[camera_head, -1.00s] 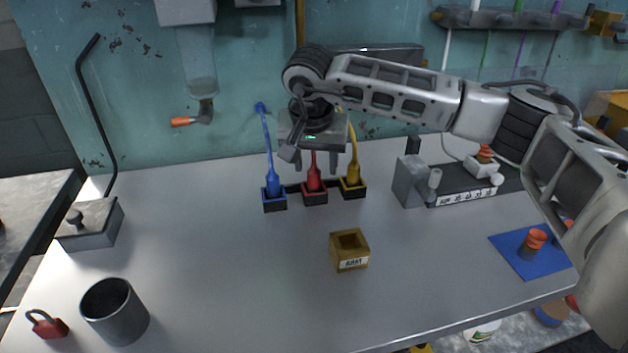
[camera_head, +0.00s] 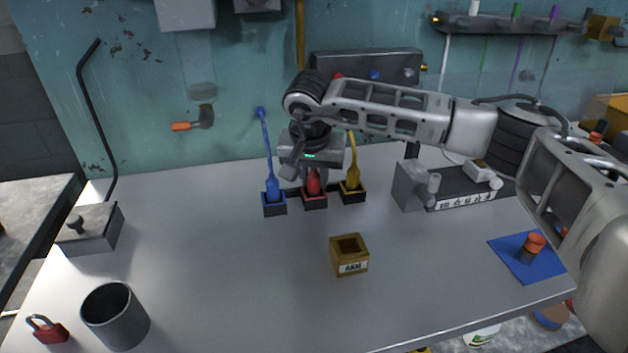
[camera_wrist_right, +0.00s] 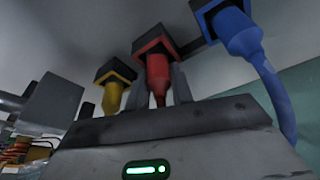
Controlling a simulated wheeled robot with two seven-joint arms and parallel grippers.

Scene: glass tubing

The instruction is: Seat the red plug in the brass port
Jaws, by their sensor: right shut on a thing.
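The red plug (camera_head: 313,183) stands upright in the red-rimmed holder (camera_head: 315,202), the middle one of a row. My right gripper (camera_head: 313,177) comes down from above with its fingers shut on the plug's upper part. In the right wrist view the red plug (camera_wrist_right: 158,76) shows between the two fingers (camera_wrist_right: 161,90), its lower end in the red-rimmed holder. The brass port (camera_head: 350,262) is an open-topped, brass-coloured box with a label, on the table in front of the row and slightly right. It looks empty. My left gripper is not in view.
A blue plug (camera_head: 272,188) and a yellow plug (camera_head: 352,183) with cords stand close on either side. A grey block device (camera_head: 412,187) is to the right. A grey cup (camera_head: 114,315) and red padlock (camera_head: 47,329) are front left. Table around the brass port is clear.

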